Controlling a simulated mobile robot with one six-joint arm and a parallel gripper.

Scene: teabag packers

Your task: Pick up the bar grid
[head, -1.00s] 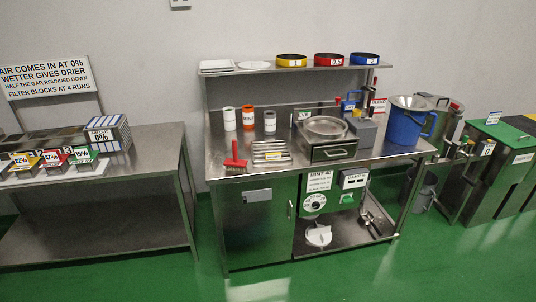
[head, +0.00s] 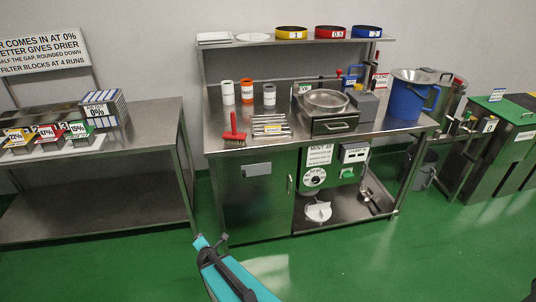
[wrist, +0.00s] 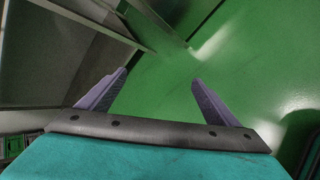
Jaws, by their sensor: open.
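The bar grid (head: 270,126) is a set of several parallel metal bars with a small yellow label. It lies flat on the steel bench top, between a red-handled brush and a metal box with a round pan. My gripper (wrist: 158,90) shows in the wrist view with its two purple fingers apart and nothing between them. It points over the green floor, with steel bench legs at the upper left. In the head view my teal arm enters at the bottom, low in front of the bench and well away from the grid. The fingertips are not clear there.
Three canisters, including an orange one (head: 247,92), stand behind. A shelf (head: 290,42) overhangs the back. The green floor (head: 330,262) in front is clear.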

